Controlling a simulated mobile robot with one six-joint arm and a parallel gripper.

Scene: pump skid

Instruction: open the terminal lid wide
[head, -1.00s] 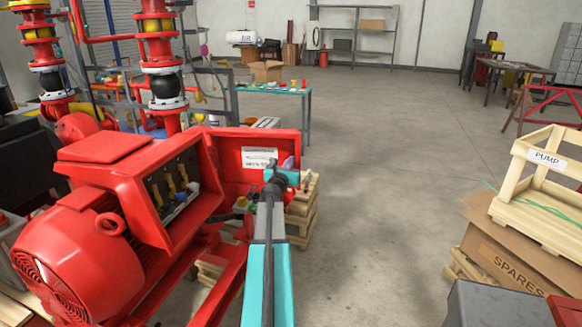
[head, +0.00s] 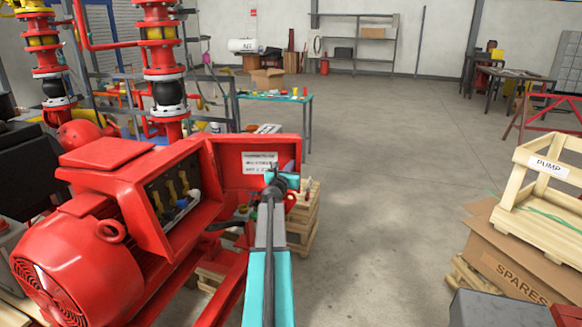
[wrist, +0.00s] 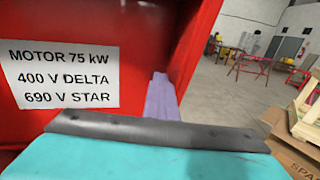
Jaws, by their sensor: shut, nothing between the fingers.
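The red terminal lid (head: 232,160) stands swung out to the right of the open terminal box (head: 118,205) on the red motor. Its inner face carries a white label, which also shows on the lid in the wrist view (wrist: 140,30). My gripper (head: 281,180) is at the lid's inner side, near its free right edge. In the wrist view my gripper's purple fingertip (wrist: 161,98) overlaps that edge; I cannot tell whether it touches. The fingers are shut and hold nothing. The terminals inside the box show. The lid's outer face is hidden.
A pump crate (head: 545,168) on a spares carton (head: 505,262) stands at the right. The floor between is clear. A table with small parts (head: 250,97) stands behind.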

